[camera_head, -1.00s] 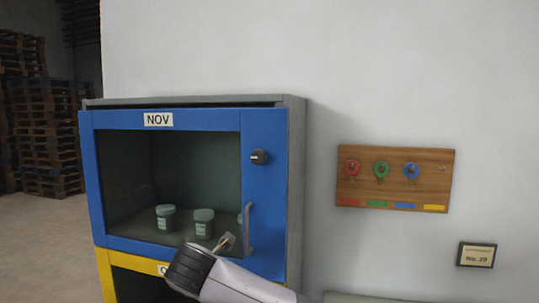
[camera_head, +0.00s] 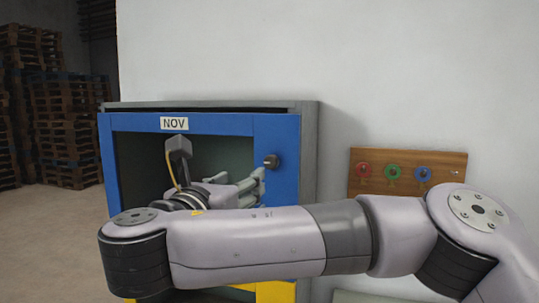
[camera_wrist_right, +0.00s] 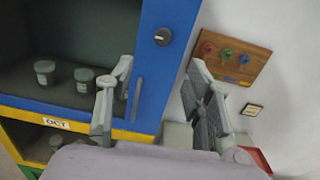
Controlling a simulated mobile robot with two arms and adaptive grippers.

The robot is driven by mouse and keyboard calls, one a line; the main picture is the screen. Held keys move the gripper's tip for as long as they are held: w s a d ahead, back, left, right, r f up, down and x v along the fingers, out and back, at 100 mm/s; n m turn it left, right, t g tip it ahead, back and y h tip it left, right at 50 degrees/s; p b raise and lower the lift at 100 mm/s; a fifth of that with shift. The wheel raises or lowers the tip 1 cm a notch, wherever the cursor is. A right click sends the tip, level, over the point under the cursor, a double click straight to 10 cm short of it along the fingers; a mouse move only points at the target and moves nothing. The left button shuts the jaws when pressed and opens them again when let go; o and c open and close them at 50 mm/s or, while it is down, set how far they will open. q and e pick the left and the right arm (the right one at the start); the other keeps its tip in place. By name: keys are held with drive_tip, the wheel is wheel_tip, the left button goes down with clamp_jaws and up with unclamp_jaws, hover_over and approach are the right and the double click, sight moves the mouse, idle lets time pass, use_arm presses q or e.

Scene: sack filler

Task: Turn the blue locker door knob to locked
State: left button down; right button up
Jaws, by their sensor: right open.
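The blue locker door (camera_head: 285,125), labelled NOV, looks closed, and its window is partly hidden by my right arm in the head view. Its dark round knob (camera_head: 271,161) sits at the upper right of the door. The knob also shows in the right wrist view (camera_wrist_right: 163,37), with a small pale mark whose setting I cannot make out. My right gripper (camera_head: 259,181) is in front of the door, just below and left of the knob in the head view. In the right wrist view its fingers (camera_wrist_right: 161,68) are spread and empty, with the knob beyond and between them. My left gripper is out of view.
The door's vertical handle (camera_wrist_right: 136,98) is close to the left finger in the right wrist view. A wooden board (camera_head: 440,160) with coloured tags hangs on the wall to the right. Green jars (camera_wrist_right: 84,80) stand behind the window. A yellow OCT door (camera_wrist_right: 100,129) is below.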

sight(270, 162)
drive_tip(key=p+x, duration=0.3)
drive_tip(key=x, duration=0.2)
drive_tip(key=p+x, duration=0.3)
drive_tip(key=x, duration=0.1)
drive_tip(key=d+p+x, duration=0.1)
drive_tip(key=p+x, duration=0.2)
drive_tip(key=x, duration=0.2)
drive_tip(key=shift+w+r, duration=0.15)
drive_tip(key=shift+w, duration=0.05)
drive_tip(key=shift+w+d, duration=0.15)
drive_tip(key=shift+w, duration=0.5)
drive_tip(key=shift+c, duration=0.2)
drive_tip(key=c, duration=1.1)
clamp_jaws()
